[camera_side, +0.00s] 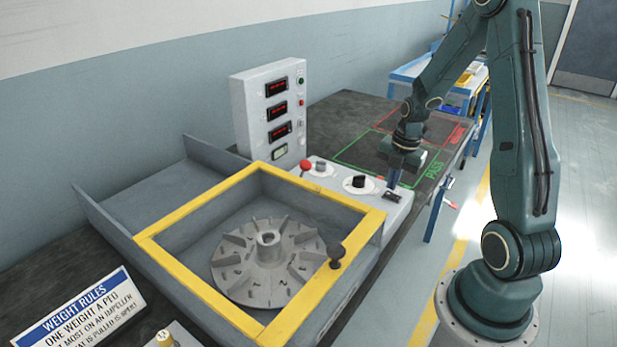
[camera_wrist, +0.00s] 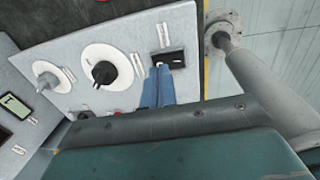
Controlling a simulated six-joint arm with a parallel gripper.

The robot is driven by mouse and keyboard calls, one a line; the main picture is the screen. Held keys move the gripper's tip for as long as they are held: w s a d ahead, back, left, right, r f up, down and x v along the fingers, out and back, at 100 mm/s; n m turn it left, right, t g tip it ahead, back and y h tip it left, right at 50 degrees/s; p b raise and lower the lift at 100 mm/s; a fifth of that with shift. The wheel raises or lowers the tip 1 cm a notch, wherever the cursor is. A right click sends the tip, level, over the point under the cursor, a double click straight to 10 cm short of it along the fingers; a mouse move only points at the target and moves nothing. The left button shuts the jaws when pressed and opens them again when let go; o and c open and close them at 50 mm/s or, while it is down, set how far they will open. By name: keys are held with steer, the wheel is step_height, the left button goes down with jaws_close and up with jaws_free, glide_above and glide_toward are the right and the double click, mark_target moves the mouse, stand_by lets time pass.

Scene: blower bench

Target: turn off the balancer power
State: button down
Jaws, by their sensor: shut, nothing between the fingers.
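The balancer's grey control panel (camera_side: 338,176) stands beside the yellow-framed well. A small black switch plate (camera_side: 391,197) sits at its right end; it also shows in the wrist view (camera_wrist: 176,59). My gripper (camera_side: 393,182) points down at this switch. In the wrist view its blue fingers (camera_wrist: 159,68) are together, with nothing between them. The tips are at the left part of the switch plate and partly cover it. I cannot tell whether they touch the switch or which way it is set. A black knob (camera_wrist: 104,72) and a grey knob (camera_wrist: 46,80) are on white dials beside it.
A bladed impeller (camera_side: 247,272) lies in the well inside the yellow frame (camera_side: 200,209). A red-ball lever (camera_side: 305,164) and a display box (camera_side: 247,112) stand behind the panel. Green and red outlined areas on the dark bench (camera_side: 345,110) look empty.

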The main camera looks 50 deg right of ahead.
steer(key=shift+w+f, duration=0.1)
steer(key=shift+f, duration=0.7)
steer(key=shift+f, duration=0.15)
steer(key=shift+s, duration=0.75)
steer(key=shift+r, duration=0.25)
step_height(320, 180, up, 14)
steer(key=s, duration=0.1)
steer(key=shift+s, duration=0.35)
stand_by(0.5)
